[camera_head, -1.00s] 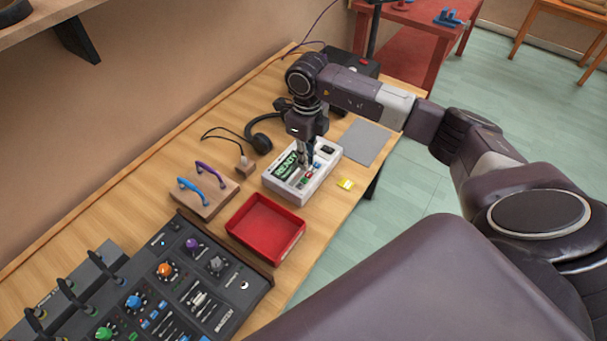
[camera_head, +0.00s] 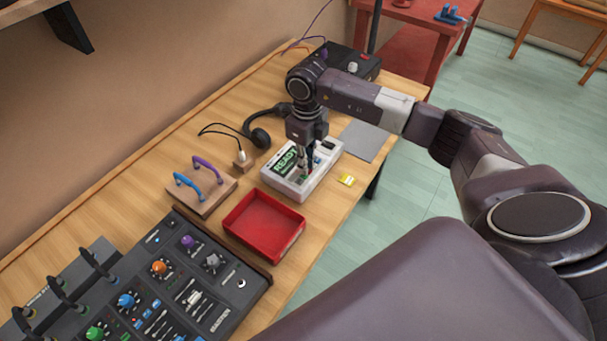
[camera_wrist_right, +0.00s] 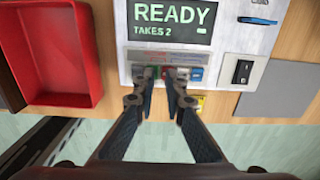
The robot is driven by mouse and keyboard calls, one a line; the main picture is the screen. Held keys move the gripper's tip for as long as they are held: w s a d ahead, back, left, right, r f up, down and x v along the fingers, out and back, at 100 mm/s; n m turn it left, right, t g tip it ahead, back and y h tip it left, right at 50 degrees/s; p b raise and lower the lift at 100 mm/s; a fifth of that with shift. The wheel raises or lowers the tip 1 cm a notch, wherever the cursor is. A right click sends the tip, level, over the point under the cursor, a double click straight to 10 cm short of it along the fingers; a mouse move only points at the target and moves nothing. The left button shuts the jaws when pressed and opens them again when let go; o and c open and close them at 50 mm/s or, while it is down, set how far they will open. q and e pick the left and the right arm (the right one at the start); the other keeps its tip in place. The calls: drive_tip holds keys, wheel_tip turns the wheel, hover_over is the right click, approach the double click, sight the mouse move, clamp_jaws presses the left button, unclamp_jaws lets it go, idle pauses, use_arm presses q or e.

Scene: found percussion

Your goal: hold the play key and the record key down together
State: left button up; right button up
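The white recorder (camera_head: 325,160) sits on the wooden bench; in the right wrist view its casing (camera_wrist_right: 232,42) carries a dark display (camera_wrist_right: 172,20) reading "READY" and "TAKES 2". Below the display is a row of small keys: a green key (camera_wrist_right: 152,72), a red one (camera_wrist_right: 181,73) and a blue one (camera_wrist_right: 196,69). My right gripper (camera_head: 306,172) points down over this row, its fingers apart with nothing between them. In the wrist view its tips (camera_wrist_right: 161,84) partly cover the green and red keys; I cannot tell whether they touch or press them. My left gripper is not in view.
A red tray (camera_head: 240,247) and a board with blue and purple handles (camera_head: 208,203) stand left of the recorder. A mixer (camera_head: 228,292) fills the near left. A grey pad (camera_head: 366,140), headphones (camera_head: 259,137) and a yellow note (camera_head: 346,180) lie nearby.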

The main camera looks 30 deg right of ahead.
drive_tip(key=shift+f+b, duration=0.55)
drive_tip(key=shift+f, duration=0.2)
drive_tip(key=shift+r, duration=0.1)
idle(0.7)
wheel_tip(320, 180, up, 7)
drive_tip(key=p, duration=0.4)
idle(0.4)
